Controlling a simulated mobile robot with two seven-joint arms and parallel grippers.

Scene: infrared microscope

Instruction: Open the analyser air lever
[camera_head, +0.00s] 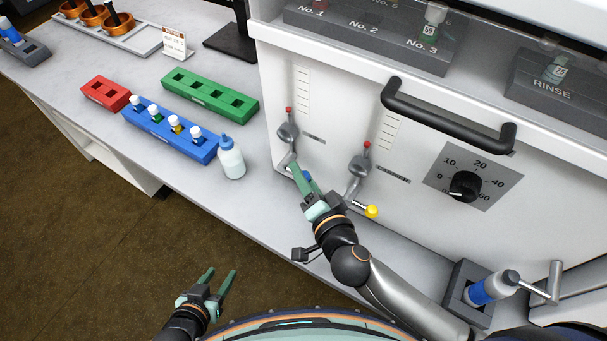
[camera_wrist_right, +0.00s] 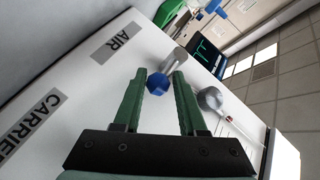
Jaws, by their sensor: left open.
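The air lever has a blue knob (camera_head: 307,177) and a grey valve body (camera_head: 287,132) on the white front panel. The knob also shows in the right wrist view (camera_wrist_right: 157,84), close to the AIR label (camera_wrist_right: 118,43). My right gripper (camera_head: 297,170) is at this lever. Its two green fingers (camera_wrist_right: 160,76) are spread on either side of the blue knob, with small gaps visible; I cannot tell whether either finger touches it. My left gripper (camera_head: 220,273) is open and empty, low in the head view, over the floor and away from the panel.
The carrier lever with a yellow knob (camera_head: 371,211) is just right of my right gripper. A black handle (camera_head: 445,118) and a dial (camera_head: 465,186) are farther right. A white bottle (camera_head: 231,158) and a blue vial rack (camera_head: 165,131) stand on the bench to the left.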

